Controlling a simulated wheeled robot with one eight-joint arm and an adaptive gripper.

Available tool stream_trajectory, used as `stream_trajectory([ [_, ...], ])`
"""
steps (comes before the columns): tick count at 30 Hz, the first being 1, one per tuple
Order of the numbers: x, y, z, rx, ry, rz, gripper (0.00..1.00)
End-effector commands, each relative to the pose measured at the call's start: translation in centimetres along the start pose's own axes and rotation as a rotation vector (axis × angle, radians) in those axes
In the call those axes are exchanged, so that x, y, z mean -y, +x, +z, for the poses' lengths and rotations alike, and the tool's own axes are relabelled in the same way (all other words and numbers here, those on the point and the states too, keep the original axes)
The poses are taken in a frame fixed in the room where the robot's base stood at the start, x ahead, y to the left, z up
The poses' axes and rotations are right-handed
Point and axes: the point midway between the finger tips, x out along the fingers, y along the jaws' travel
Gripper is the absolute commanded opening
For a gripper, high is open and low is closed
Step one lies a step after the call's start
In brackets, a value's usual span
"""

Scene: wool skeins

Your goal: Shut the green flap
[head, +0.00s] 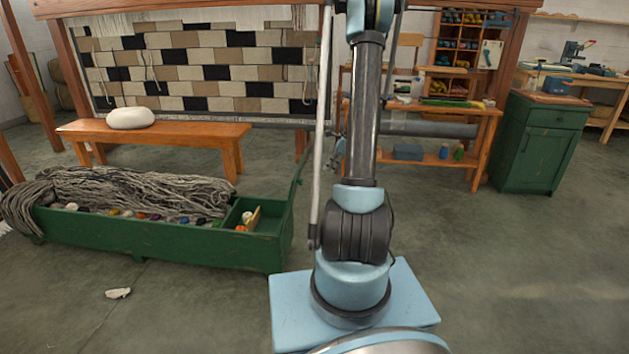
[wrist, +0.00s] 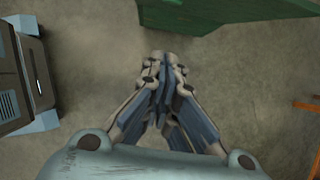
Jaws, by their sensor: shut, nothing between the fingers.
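A long low green chest (head: 150,240) stands on the floor at left in the head view. At its right end is a small compartment, open at the top, with an orange and a white item inside. A green flap (head: 293,195) stands raised at that end, seen nearly edge-on and leaning slightly right. My gripper (wrist: 160,60) is shut and empty in the wrist view, above bare floor. A green panel (wrist: 210,10) lies beyond its fingertips at the top; I cannot tell which part it is. In the head view my arm stands right of the flap, apart from it.
Grey wool skeins (head: 130,192) fill the chest's long part and hang over its left end. A wooden bench (head: 175,132) with a white bundle (head: 131,118) stands behind. A green cabinet (head: 543,145) stands at right. A pale scrap (head: 118,293) lies on the floor. The floor at right is clear.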

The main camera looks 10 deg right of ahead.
Motion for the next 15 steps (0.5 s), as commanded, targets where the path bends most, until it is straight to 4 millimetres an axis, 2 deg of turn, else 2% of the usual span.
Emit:
stream_trajectory([
  [5, 0.1, 1.6, 0.0, 0.001, 0.002, 0.001, 0.0],
  [15, 0.1, 6.8, 0.0, 0.001, 0.0, 0.0, 0.0],
])
